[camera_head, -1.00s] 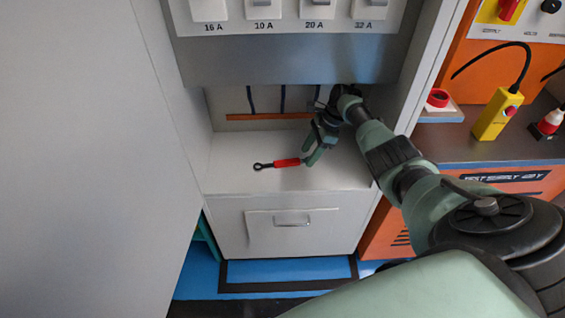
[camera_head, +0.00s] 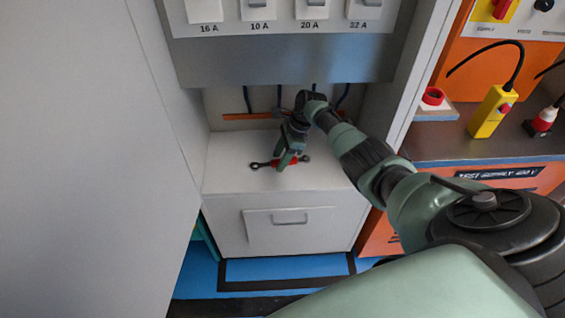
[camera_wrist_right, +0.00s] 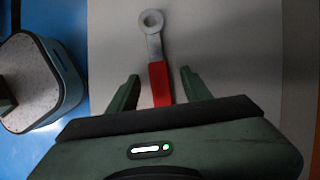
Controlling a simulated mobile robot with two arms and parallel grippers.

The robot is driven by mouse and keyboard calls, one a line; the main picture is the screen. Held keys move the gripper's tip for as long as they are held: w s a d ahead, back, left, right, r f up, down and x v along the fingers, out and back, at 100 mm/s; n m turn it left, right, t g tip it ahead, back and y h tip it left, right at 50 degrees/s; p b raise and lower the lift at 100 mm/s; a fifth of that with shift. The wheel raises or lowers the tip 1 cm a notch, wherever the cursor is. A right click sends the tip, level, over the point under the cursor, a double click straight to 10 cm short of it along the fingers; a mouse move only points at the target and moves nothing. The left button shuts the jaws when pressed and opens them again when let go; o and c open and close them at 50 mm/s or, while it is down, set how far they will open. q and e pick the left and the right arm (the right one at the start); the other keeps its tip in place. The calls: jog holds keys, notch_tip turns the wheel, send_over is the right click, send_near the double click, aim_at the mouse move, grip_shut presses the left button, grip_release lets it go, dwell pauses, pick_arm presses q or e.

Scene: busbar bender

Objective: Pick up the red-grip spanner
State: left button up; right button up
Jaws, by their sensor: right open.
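The red-grip spanner (camera_head: 259,165) lies on the light grey shelf top (camera_head: 235,182) inside the cabinet. Its dark ring end points left and its red grip is partly covered by my right gripper (camera_head: 284,163). In the right wrist view, the spanner's red grip (camera_wrist_right: 159,84) sits between the two open green fingers of my right gripper (camera_wrist_right: 160,76), with a gap on each side. The ring end points away from the gripper. Whether the fingers are down at the grip's height is hard to tell. My left gripper is not in view.
A breaker panel (camera_head: 280,60) overhangs the shelf, and the cabinet's side wall (camera_head: 395,110) stands close to my right arm. A drawer (camera_head: 290,228) is below. A yellow pendant (camera_head: 492,112) rests on the bench at right. Free shelf surface lies around the spanner.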

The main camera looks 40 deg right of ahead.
grip_shut()
dwell(0.4)
